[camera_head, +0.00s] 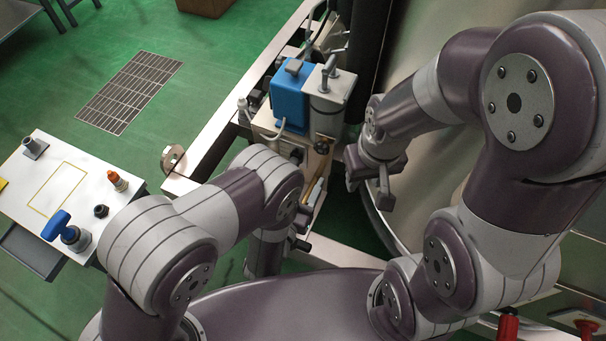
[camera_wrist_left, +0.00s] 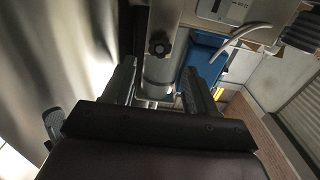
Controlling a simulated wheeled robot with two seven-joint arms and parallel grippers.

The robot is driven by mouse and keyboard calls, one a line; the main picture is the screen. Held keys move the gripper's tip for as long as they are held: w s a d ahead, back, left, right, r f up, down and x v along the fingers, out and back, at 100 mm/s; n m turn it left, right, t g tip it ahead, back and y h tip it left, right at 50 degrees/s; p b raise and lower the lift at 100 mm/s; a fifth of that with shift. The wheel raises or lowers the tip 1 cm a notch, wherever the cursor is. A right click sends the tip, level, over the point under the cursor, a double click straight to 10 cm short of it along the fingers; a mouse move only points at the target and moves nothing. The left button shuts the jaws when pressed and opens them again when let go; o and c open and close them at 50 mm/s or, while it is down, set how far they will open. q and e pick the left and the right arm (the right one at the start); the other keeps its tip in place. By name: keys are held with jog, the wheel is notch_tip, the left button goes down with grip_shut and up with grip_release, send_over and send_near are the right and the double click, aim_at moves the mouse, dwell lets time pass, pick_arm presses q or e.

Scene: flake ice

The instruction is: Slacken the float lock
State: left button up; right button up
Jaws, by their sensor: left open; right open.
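In the left wrist view a black lobed knob (camera_wrist_left: 158,44) sits on a pale upright cylinder, and I take it for the float lock. My left gripper (camera_wrist_left: 158,88) is open, its two dark fingers on either side of the lower cylinder, with the knob above them in the picture. I cannot tell whether the fingers touch the cylinder. My right gripper (camera_head: 372,182) is open and empty beside the machine's right side.
A blue box (camera_head: 290,93) and a grey cylinder unit (camera_head: 329,90) top the machine, with a thin bent hose in front. A large metal vessel (camera_head: 430,35) stands at the right. A white table (camera_head: 95,195) with small fittings stands left. Green floor lies open around the grate (camera_head: 130,90).

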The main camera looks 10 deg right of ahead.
aim_at(320, 151)
pick_arm(q)
jog(key=shift+b+x, duration=1)
jog(key=shift+x, duration=2.9)
jog(key=shift+r, duration=0.2)
